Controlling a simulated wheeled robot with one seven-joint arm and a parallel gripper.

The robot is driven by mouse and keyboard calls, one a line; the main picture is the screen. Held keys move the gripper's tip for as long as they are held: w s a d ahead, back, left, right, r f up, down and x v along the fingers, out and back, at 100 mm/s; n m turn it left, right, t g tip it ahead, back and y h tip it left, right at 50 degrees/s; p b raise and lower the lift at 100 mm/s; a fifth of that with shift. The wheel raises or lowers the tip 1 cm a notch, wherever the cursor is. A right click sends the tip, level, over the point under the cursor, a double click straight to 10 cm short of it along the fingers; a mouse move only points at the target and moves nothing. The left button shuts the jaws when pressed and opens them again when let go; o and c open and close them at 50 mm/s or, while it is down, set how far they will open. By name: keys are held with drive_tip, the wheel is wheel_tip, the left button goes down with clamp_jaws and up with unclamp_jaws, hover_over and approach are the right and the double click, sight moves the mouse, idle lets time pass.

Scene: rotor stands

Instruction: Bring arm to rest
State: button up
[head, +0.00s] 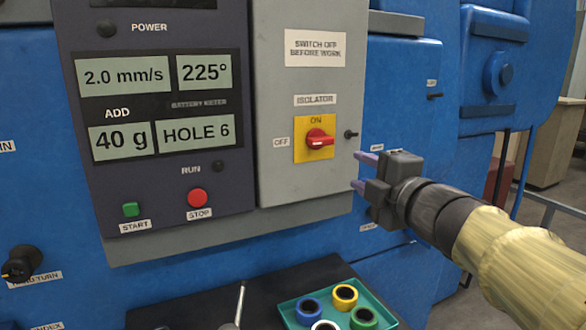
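My gripper (358,171) is in front of the machine, just right of the grey isolator box (301,180). Its two purple fingers are apart with nothing between them, and they point left. My arm reaches in from the lower right in a pale yellow sleeve. The isolator's red knob (320,139) sits on a yellow plate, with its handle pointing to the right. The display panel (152,185) reads 2.0 mm/s, 225°, ADD 40 g and HOLE 6.
A teal tray (291,317) with several coloured rings stands on a dark shelf (180,312) below the panel. A black knob (20,264) sticks out at the left. Blue machine housing (410,70) stands behind my gripper. A bench (551,142) is at the far right.

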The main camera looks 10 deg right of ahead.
wheel_tip(320, 180, down, 16)
drive_tip(key=w+d+m+g+h+p, duration=0.25)
drive_tip(key=m+g+h, duration=0.3)
drive_tip(key=m, duration=0.65)
drive_tip(key=s+a+f+m+g+p, duration=0.1)
drive_tip(key=s+a+f+m+g, duration=0.2)
drive_tip(key=s+f, duration=0.4)
drive_tip(key=s+a+f+m+g+p, duration=0.1)
drive_tip(key=s+a+f+m+g, duration=0.1)
drive_tip(key=s+f+m+g, duration=0.3)
drive_tip(key=s+f+g, duration=0.1)
drive_tip(key=s+f, duration=0.2)
drive_tip(key=f, duration=0.2)
drive_tip(key=shift+a+m+p, duration=0.3)
drive_tip(key=shift+a+p, duration=0.1)
